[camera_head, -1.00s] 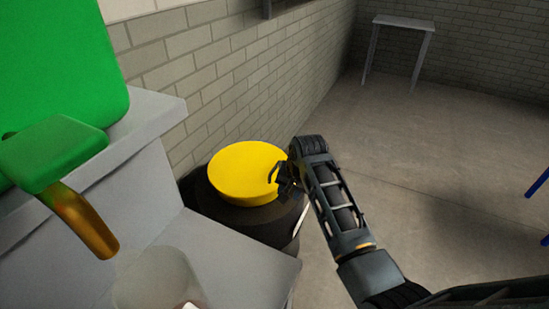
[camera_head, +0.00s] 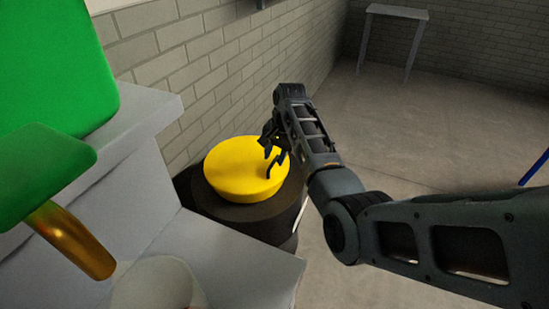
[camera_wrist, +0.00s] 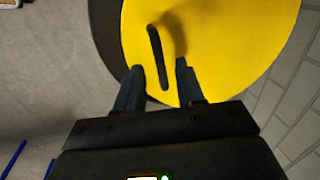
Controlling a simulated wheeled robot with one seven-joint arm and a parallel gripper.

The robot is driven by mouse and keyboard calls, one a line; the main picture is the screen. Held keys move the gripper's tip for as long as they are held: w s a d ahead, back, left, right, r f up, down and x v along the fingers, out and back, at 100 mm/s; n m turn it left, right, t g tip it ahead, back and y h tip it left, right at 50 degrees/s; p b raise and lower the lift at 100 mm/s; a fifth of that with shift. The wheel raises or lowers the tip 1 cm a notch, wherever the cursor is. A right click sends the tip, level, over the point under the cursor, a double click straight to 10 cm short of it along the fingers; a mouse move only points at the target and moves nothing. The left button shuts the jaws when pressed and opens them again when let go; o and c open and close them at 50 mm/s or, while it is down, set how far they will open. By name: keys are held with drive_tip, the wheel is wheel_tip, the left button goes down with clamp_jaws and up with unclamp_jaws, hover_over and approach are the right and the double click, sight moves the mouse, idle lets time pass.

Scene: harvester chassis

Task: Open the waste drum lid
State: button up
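The waste drum (camera_head: 262,222) is dark and stands by the brick wall. Its round yellow lid (camera_head: 232,172) lies flat on top and also fills the upper part of the wrist view (camera_wrist: 235,45). A thin dark bar, seemingly the lid's handle (camera_wrist: 158,58), shows on the yellow in the wrist view. My gripper (camera_head: 270,147) is over the lid's right part, fingers pointing down toward it. In the wrist view its two fingers (camera_wrist: 160,68) are apart, with the bar between and just beyond their tips. Whether they touch it I cannot tell.
A grey ledge (camera_head: 235,262) and a green-and-gold part (camera_head: 75,235) stand left of the drum. The brick wall (camera_head: 240,65) runs close behind it. A small grey table (camera_head: 397,14) is far back.

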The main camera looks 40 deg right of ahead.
drive_tip(key=shift+w+f, duration=0.1)
drive_tip(key=shift+f, duration=0.5)
clamp_jaws()
idle(0.3)
